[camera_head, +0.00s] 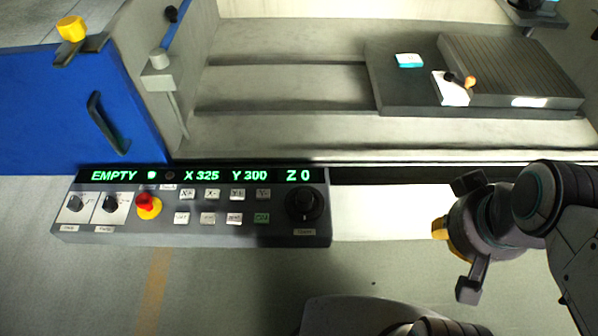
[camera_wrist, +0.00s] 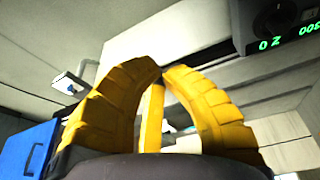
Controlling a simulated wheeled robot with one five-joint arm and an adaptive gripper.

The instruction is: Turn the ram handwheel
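The control panel (camera_head: 150,226) lies at the lower left of the head view. A round black knob (camera_head: 305,203) sits at its right end, with a small label under it too small to read; I take it for the ram handwheel. In the wrist view, part of this knob (camera_wrist: 276,14) shows at the upper right edge, next to the green digits. My gripper (camera_head: 440,228) is right of the panel, well apart from the knob. Its yellow fingers (camera_wrist: 161,72) nearly meet at the tips in the wrist view, with nothing seen between them.
The panel's display (camera_head: 195,175) reads EMPTY, X 325, Y 300, Z 0. A red stop button (camera_head: 148,205), two small switches and several keys share the panel. A blue door (camera_head: 60,115) with a handle stands left. Behind is a machine bed with a slotted block (camera_head: 510,68).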

